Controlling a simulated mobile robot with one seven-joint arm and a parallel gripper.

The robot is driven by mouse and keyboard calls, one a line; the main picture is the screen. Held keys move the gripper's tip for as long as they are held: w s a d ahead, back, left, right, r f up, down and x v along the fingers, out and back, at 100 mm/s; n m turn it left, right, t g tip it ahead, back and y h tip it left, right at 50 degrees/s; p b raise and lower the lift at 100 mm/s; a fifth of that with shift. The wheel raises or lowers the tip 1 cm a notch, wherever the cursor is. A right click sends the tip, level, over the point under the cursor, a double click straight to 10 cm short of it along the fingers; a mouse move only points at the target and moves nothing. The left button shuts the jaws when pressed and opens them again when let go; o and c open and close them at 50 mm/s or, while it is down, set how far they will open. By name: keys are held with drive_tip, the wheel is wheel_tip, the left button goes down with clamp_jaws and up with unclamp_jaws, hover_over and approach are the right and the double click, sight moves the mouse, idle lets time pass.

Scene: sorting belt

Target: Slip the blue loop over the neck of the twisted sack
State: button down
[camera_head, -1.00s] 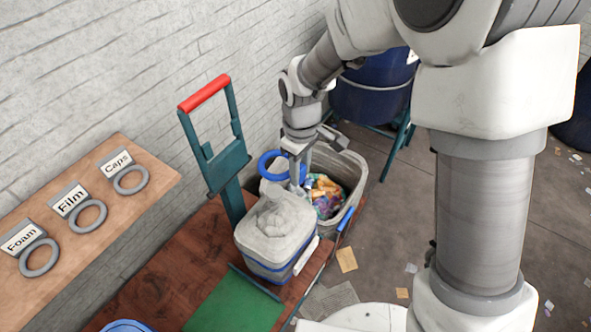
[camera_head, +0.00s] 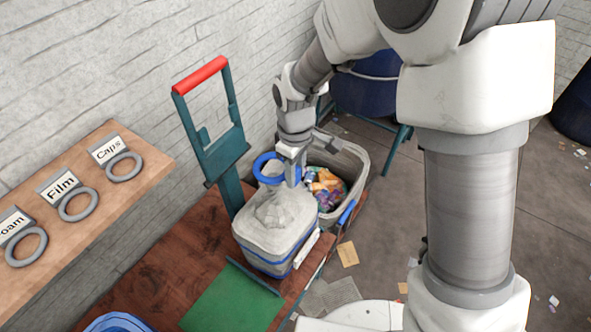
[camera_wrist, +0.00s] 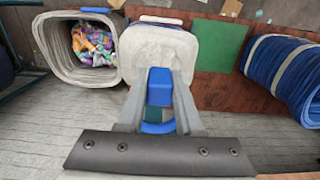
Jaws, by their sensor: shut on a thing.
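The blue loop (camera_head: 257,165) is a ring with a solid blue tab. My gripper (camera_head: 291,170) is shut on it. In the wrist view, the blue tab (camera_wrist: 160,88) sits between my two fingers (camera_wrist: 160,112). The twisted sack (camera_head: 272,228) is pale grey-white with a blue band low down, and its gathered neck (camera_head: 272,208) points up. In the head view, the loop appears just above and behind the neck, not around it. In the wrist view, the sack (camera_wrist: 150,48) lies beyond the fingers, and its neck is hard to make out.
A grey bin (camera_head: 352,160) of colourful scraps stands behind the sack. A teal post with a red handle (camera_head: 200,75) rises at its left. A green mat (camera_head: 235,302) lies in front. A shelf (camera_head: 140,172) at left holds grey rings labelled Foam, Film and Caps.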

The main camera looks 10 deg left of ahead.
drive_tip(key=shift+f+b, duration=4.3)
drive_tip(key=shift+f, duration=1.85)
drive_tip(key=c, duration=0.5)
unclamp_jaws()
drive_tip(key=shift+r, duration=0.1)
wheel_tip(320, 180, up, 17)
drive_tip(key=p, duration=0.2)
drive_tip(key=shift+r+p, duration=0.1)
drive_tip(key=shift+p, duration=0.2)
